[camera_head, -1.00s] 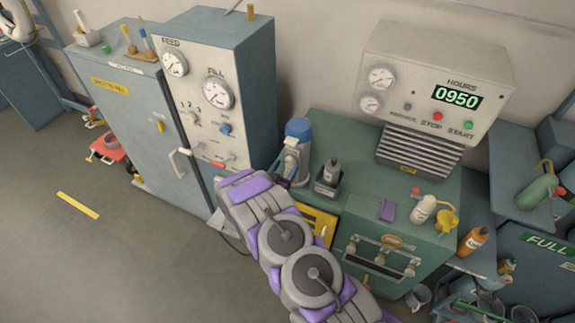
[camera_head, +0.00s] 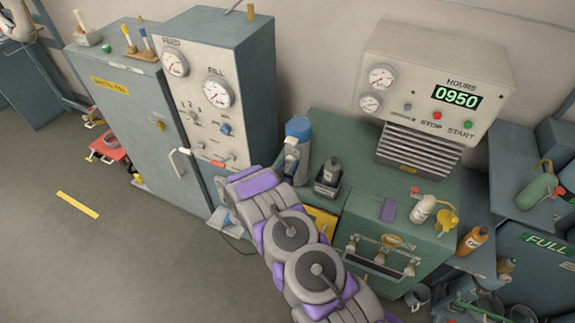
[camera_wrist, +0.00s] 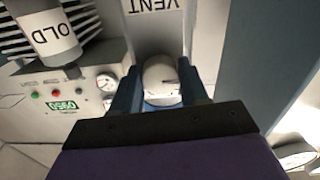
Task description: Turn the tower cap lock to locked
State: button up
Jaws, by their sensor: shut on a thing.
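In the wrist view, turned upside down, a pale tower body (camera_wrist: 155,28) carries a VENT label. My gripper (camera_wrist: 160,82) is shut, its two dark blue fingers either side of a pale rounded piece (camera_wrist: 161,76), which looks like the cap lock. The lock's marking cannot be read.
The gauge panel (camera_head: 217,95) rises at left. The hours console (camera_head: 440,60) stands at back right.

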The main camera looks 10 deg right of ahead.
jog(key=shift+c, duration=1.2)
jog(key=shift+a, duration=0.1)
jog(key=m+b, duration=0.3)
jog(key=shift+w+f+m, duration=0.1)
jog(key=shift+m, duration=0.2)
jog(key=m+b, duration=0.4)
jog(key=shift+a+m+b, duration=0.1)
jog(key=shift+m+b, duration=0.2)
jog(key=shift+b, duration=0.1)
jog(key=m+b, duration=0.6)
jog(key=b, duration=0.2)
jog(key=shift+b, duration=0.3)
jog(key=m+b, duration=0.2)
jog(key=b, duration=0.1)
jog(key=shift+r, duration=0.2)
jog(key=shift+m, duration=0.3)
